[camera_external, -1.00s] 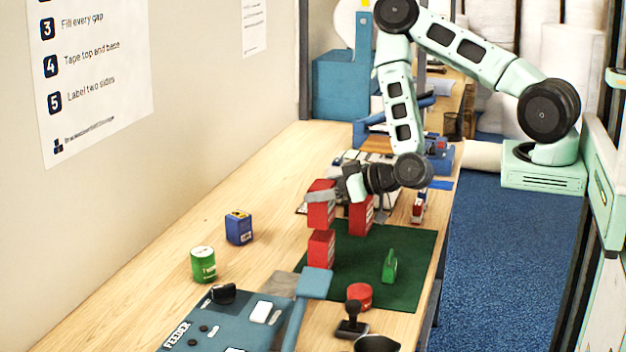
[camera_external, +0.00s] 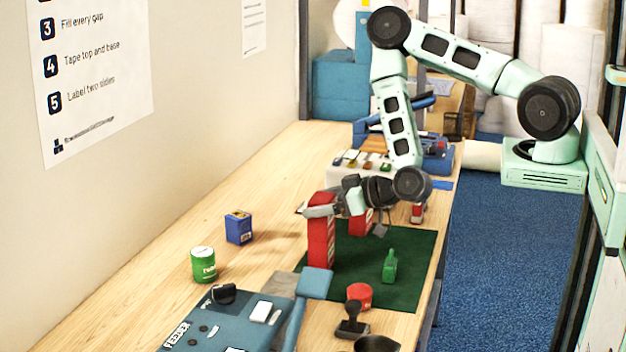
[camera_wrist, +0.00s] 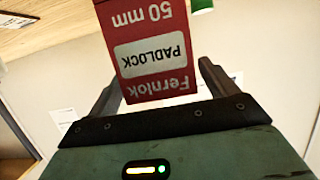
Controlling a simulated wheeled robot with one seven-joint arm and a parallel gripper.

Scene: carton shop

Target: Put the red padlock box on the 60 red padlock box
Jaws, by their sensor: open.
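A red padlock box (camera_external: 320,230) stands upright on top of another red box (camera_external: 321,257) on the dark green mat (camera_external: 405,245). The two look like one tall column, with no gap showing between them. My gripper (camera_external: 320,211) is at the top of the upper box, its fingers open on either side of it. In the wrist view the upper box (camera_wrist: 158,58) sits between the fingers, its label reading "Fernlok PADLOCK 50 mm" upside down. The lower box's print cannot be read. A third red box (camera_external: 361,223) stands just behind to the right, partly hidden by my gripper.
A green bottle-shaped item (camera_external: 389,266) and a round red tin (camera_external: 359,296) are at the mat's right and front. A blue box (camera_external: 239,228) and green can (camera_external: 203,264) stand left on bare wood. A blue feeder unit (camera_external: 222,322) is in front.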

